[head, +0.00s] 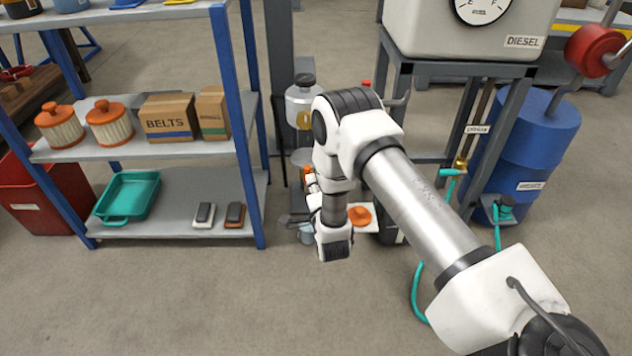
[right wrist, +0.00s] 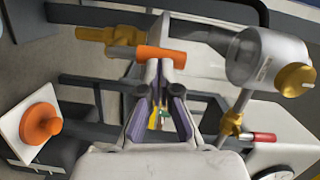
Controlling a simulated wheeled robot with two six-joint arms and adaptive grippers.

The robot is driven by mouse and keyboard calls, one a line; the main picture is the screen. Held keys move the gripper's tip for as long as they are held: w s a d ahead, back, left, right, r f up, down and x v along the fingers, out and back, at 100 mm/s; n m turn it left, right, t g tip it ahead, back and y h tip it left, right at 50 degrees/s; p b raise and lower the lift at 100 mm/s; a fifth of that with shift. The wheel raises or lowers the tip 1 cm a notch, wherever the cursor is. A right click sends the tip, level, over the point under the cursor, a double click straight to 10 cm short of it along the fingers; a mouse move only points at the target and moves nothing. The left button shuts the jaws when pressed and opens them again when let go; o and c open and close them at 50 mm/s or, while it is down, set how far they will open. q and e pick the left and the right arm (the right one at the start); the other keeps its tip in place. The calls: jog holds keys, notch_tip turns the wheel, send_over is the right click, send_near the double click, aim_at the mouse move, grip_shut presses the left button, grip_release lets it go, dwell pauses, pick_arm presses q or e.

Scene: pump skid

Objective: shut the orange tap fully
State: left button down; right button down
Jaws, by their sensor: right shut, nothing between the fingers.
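The orange tap lever (right wrist: 163,54) shows in the right wrist view, joined to a brass valve body (right wrist: 108,35) on its left. The lever points right, roughly in line with the brass body. My right gripper (right wrist: 165,76) is shut and empty, its tips right beside the lever; I cannot tell whether they touch it. In the head view a bit of the orange tap (head: 308,176) shows left of my right arm. The gripper there is mostly hidden by my own arm. My left gripper is in neither view.
A silver vessel (right wrist: 265,62) with a yellow knob stands close by. An orange knob on a white plate (head: 360,216) lies right of my wrist. A blue-posted shelf (head: 246,180) stands left, the diesel tank (head: 470,35) and blue drum (head: 530,140) right. The front floor is clear.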

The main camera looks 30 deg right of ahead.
jog(key=shift+w+a+r+n+p, duration=0.1)
jog(key=shift+a+n+p, duration=0.05)
jog(key=shift+n+p, duration=0.15)
jog(key=shift+w+a+n+g+p, duration=0.2)
jog(key=shift+a+n+g+p, duration=0.15)
jog(key=shift+n+p, duration=0.4)
jog(key=shift+w+a+n+p, duration=0.35)
jog(key=shift+n+p, duration=0.25)
jog(key=shift+n, duration=0.35)
jog(key=shift+w+a+f+n+g+h+p, duration=0.15)
jog(key=shift+a+n+g+p, duration=0.2)
jog(key=shift+n, duration=0.3)
jog(key=shift+w+a+f+n+g+h+p, duration=0.15)
jog(key=shift+a+n+p, duration=0.2)
jog(key=shift+n, duration=0.3)
jog(key=shift+w+a+f+n+g+p, duration=0.2)
jog(key=shift+a+n+p, duration=0.1)
jog(key=shift+n, duration=0.35)
jog(key=shift+w+a+f+n+g+p, duration=0.15)
jog(key=shift+a+n+p, duration=0.1)
jog(key=shift+n, duration=0.4)
dwell(0.6)
jog(key=shift+w+a+f+n+g+h, duration=0.2)
jog(key=shift+a+f+n+h, duration=0.15)
jog(key=shift+n, duration=0.55)
jog(key=shift+w+a+f+n+g+h, duration=0.15)
jog(key=shift+f+n+h, duration=0.3)
jog(key=shift+n, duration=0.45)
dwell(0.8)
